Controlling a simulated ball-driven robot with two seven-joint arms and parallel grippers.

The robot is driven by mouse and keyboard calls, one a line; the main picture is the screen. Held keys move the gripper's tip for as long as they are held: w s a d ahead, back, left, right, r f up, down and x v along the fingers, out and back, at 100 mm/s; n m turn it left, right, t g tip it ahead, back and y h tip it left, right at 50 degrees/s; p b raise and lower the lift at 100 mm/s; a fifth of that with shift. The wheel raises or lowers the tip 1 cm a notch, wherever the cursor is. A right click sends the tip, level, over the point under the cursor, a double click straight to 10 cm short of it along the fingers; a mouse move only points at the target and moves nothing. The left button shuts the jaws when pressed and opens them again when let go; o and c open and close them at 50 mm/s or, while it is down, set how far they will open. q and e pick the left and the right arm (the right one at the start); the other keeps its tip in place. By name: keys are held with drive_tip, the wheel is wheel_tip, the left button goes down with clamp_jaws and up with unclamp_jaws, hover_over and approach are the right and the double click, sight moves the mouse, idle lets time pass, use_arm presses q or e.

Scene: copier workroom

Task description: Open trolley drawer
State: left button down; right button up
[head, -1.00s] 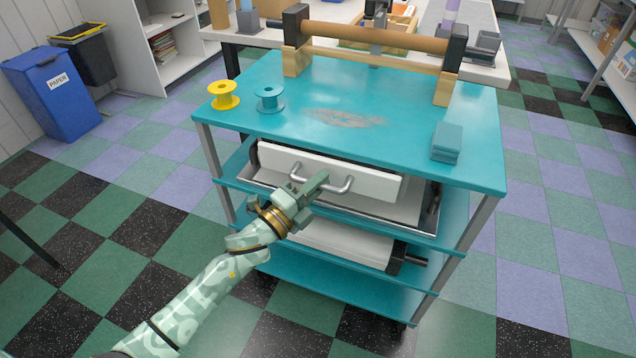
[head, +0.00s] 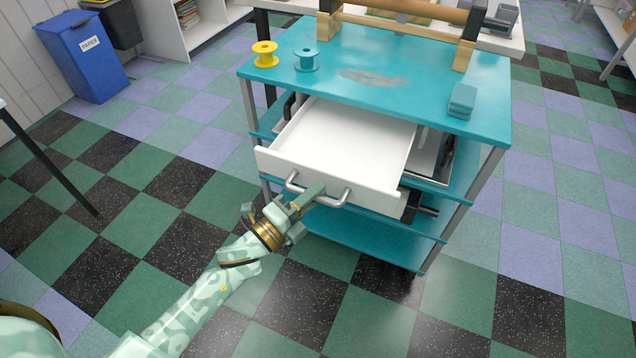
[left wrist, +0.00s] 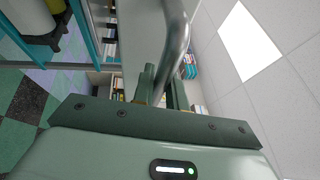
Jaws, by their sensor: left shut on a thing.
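The teal trolley (head: 400,97) stands in the middle of the head view. Its white drawer (head: 335,150) is pulled well out toward me, and its inside shows empty. The drawer front carries a grey metal bar handle (head: 343,198). My left gripper (head: 308,197) is shut on this handle. In the left wrist view the handle (left wrist: 176,50) runs between the fingers of my left gripper (left wrist: 165,90). My right gripper is in neither view.
On the trolley top are a yellow spool (head: 265,54), a blue spool (head: 306,59) and a small teal stack (head: 462,101). A blue paper bin (head: 82,60) stands at the far left. The checkered floor (head: 350,315) in front is clear.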

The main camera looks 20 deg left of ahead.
use_arm(q)
drive_tip(key=shift+s, duration=0.45)
drive_tip(key=c, duration=1.4)
unclamp_jaws()
drive_tip(key=p+v, duration=0.1)
drive_tip(key=v, duration=1.5)
drive_tip(key=shift+s+p, duration=0.15)
drive_tip(key=shift+p, duration=0.2)
drive_tip(key=shift+a, duration=0.1)
